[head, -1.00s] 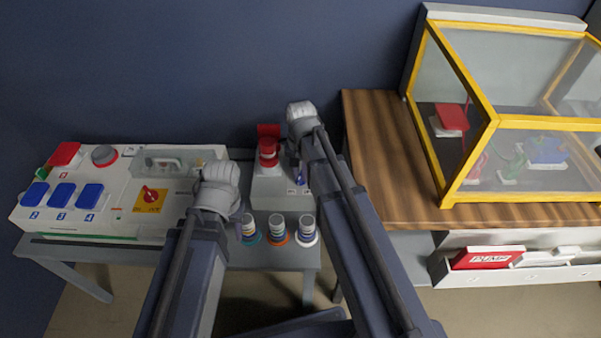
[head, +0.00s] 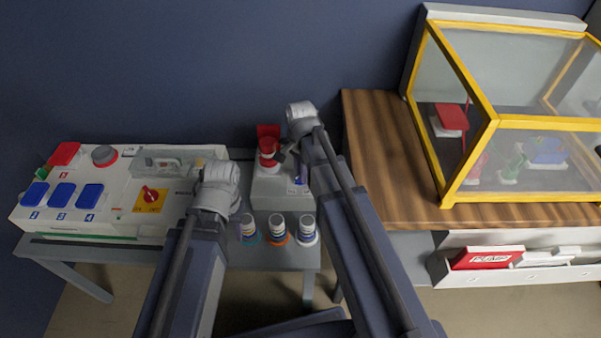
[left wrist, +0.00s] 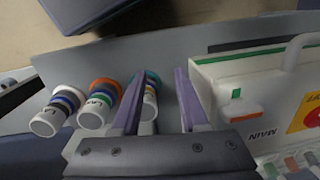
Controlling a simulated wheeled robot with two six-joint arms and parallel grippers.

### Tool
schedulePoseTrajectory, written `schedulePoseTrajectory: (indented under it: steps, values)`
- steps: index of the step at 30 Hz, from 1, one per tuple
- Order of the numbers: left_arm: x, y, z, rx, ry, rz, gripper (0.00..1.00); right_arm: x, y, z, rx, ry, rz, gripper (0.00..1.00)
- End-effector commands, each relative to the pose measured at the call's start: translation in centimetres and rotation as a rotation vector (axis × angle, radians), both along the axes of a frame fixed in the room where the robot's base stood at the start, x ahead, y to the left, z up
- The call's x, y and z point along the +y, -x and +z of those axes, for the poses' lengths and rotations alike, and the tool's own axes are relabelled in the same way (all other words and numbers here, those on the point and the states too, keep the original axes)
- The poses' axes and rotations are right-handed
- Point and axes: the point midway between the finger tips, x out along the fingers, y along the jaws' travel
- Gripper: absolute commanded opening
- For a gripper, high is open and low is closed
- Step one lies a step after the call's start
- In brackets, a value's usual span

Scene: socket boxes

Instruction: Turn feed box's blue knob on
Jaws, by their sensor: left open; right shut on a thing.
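A small grey box (head: 283,194) stands in the middle of the grey table, with a small blue part (head: 301,181), likely the blue knob, on its right; its setting is too small to read. A red plug-like piece (head: 267,158) with a white band is at the box's top. My right gripper (head: 281,155) reaches in from the right beside this piece and appears shut on it, left of the blue part; its fingertips are small and partly hidden. My left gripper (left wrist: 160,75) is open and empty, its fingers low beside the larger white box (head: 120,195), which also shows in the left wrist view (left wrist: 235,85).
Banded plugs (head: 277,231) stand along the table's front edge; the teal-ringed one (left wrist: 149,104) is close to my left fingers. The white box carries blue covers (head: 62,195) and a red knob (head: 150,194). A yellow-framed case (head: 484,130) stands on the wooden table.

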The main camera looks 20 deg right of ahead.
Motion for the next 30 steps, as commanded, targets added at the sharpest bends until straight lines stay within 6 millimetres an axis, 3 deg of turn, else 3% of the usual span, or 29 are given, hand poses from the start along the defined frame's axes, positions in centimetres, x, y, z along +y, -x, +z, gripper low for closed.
schedulePoseTrajectory:
  steps: [11, 12, 20, 30]
  values:
    - [0.0, 0.0, -0.02, 0.0, 0.0, 0.0, 0.44, 0.01, 0.05, -0.02, 0.001, 0.0, -0.006, 0.0]
    - [0.0, 0.0, -0.02, 0.0, 0.0, 0.0, 0.44, 0.01, 0.05, -0.02, 0.001, 0.0, -0.006, 0.16]
    - [0.0, 0.0, -0.01, 0.0, 0.0, 0.0, 0.44, 0.01, 0.03, -0.01, 0.0, 0.0, -0.005, 0.45]
    - [0.0, 0.0, 0.23, 0.0, 0.0, 0.0, 0.44, 0.0, 0.01, 0.24, 0.0, 0.0, -0.005, 0.45]
